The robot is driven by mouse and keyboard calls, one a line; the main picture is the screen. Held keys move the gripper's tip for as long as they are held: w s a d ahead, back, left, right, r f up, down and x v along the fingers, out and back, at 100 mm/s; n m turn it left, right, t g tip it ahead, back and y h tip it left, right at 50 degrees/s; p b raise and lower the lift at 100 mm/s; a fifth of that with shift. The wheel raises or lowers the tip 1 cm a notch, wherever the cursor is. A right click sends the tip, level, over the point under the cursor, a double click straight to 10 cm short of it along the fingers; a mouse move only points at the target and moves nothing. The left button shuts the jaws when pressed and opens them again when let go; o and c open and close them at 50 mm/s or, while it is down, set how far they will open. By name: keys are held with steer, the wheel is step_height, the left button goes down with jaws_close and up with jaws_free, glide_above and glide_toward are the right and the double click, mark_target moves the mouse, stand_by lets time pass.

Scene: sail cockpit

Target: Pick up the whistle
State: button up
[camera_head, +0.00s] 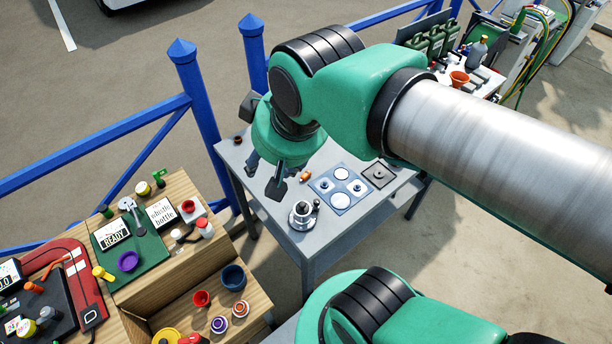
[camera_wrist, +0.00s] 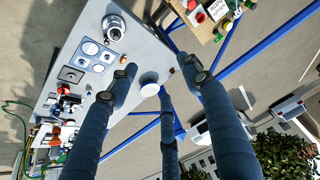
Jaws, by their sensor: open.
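I cannot tell for sure which thing is the whistle. A small orange-brown piece (camera_head: 305,177) lies on the grey table (camera_head: 333,232), and it also shows in the wrist view (camera_wrist: 123,60). A white round object (camera_wrist: 150,90) is seen between my fingers in the wrist view; the head view does not show it clearly. My gripper (camera_head: 266,173) is open, with its fingers pointing down over the left part of the table, left of the orange-brown piece. In the wrist view my spread fingers (camera_wrist: 160,78) hold nothing that I can see.
A metal pot-like item (camera_head: 302,215) stands near the table's front corner. A blue panel with white discs (camera_head: 342,188) lies to the right. A wooden bench (camera_head: 185,290) with cups and a card lettered like "whistle bottle" (camera_head: 161,213) stands left. A blue railing (camera_head: 205,120) runs behind.

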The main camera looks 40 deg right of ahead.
steer(key=w+d+f+m+g, duration=0.4)
steer(key=w+d+f+m, duration=0.7)
steer(key=w+d+f, duration=0.65)
steer(key=w+d+f+m+g, duration=0.1)
steer(key=d+f+m, duration=0.3)
steer(key=f, duration=0.7)
steer(key=shift+w+d, duration=0.15)
steer(key=shift+d, duration=1.05)
steer(key=b, duration=0.1)
glide_above(307, 175)
step_height(307, 175, down, 8)
steer(key=shift+w+r, duration=0.1)
steer(key=shift+f, duration=0.35)
